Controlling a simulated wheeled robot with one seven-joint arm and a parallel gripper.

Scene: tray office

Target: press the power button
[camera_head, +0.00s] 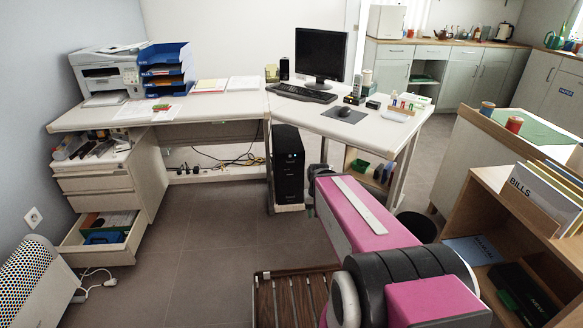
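A black computer tower (288,170) stands upright on a low stand under the desk. Its front panel faces me, with small light marks near the top; a power button cannot be made out clearly at this size. My pink and black arm reaches forward from the lower right, and its far visible end is just right of the tower. My gripper is not visible, so its distance from the tower and whether it is open or shut do not show.
The white desk (229,107) above the tower carries a monitor (321,54), a keyboard (302,93) and a printer (106,74). Cables hang behind, left of the tower. An open drawer (97,252) juts out at left. The grey floor (205,220) before the tower is mostly clear.

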